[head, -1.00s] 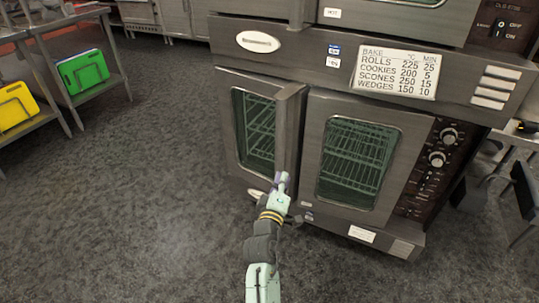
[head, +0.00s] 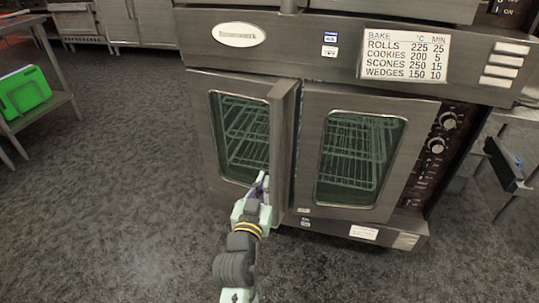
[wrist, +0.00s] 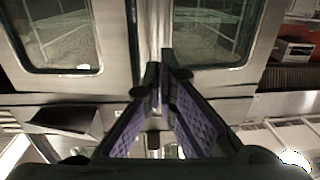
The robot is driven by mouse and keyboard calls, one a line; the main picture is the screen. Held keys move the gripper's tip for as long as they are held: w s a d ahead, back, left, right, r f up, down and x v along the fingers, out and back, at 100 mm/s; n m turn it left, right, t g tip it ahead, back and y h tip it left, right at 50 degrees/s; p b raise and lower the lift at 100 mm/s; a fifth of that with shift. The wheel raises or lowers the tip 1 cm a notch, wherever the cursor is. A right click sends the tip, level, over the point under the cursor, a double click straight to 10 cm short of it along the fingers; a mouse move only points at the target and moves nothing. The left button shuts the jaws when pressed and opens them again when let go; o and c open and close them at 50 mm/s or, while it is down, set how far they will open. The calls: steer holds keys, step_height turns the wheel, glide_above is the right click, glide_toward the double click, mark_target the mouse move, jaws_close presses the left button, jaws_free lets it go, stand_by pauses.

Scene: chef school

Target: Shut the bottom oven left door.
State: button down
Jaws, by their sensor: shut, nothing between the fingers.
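The bottom oven's left door (head: 201,110) is steel with a dark glass window, and wire racks show through it. Its right edge, with a thick vertical bar, stands slightly out from the oven front, so the door looks a little ajar. The right door (head: 312,115) looks shut. My gripper (head: 262,181) is shut and empty, in front of the lower right part of the left door. I cannot tell whether it touches the door. In the wrist view the fingers (wrist: 165,75) point at the strip between the two door windows.
A control panel with knobs (head: 437,146) is right of the doors. A bake-times sign (head: 405,54) is above them. A metal shelf with a green board (head: 24,92) stands at the left. The grey floor (head: 120,190) between is clear.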

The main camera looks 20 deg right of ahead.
mark_target(274, 150)
steer(key=p+x, duration=0.2)
steer(key=x, duration=0.8)
steer(key=shift+r+p, duration=0.1)
steer(key=shift+p, duration=0.2)
steer(key=shift+w+d, duration=0.3)
steer(key=shift+w, duration=0.2)
steer(key=w+d, duration=0.1)
steer(key=d, duration=0.2)
steer(key=w+d, duration=0.1)
steer(key=d, duration=0.1)
steer(key=shift+w+p, duration=0.3)
steer(key=shift+p, duration=0.05)
steer(key=shift+r, duration=0.1)
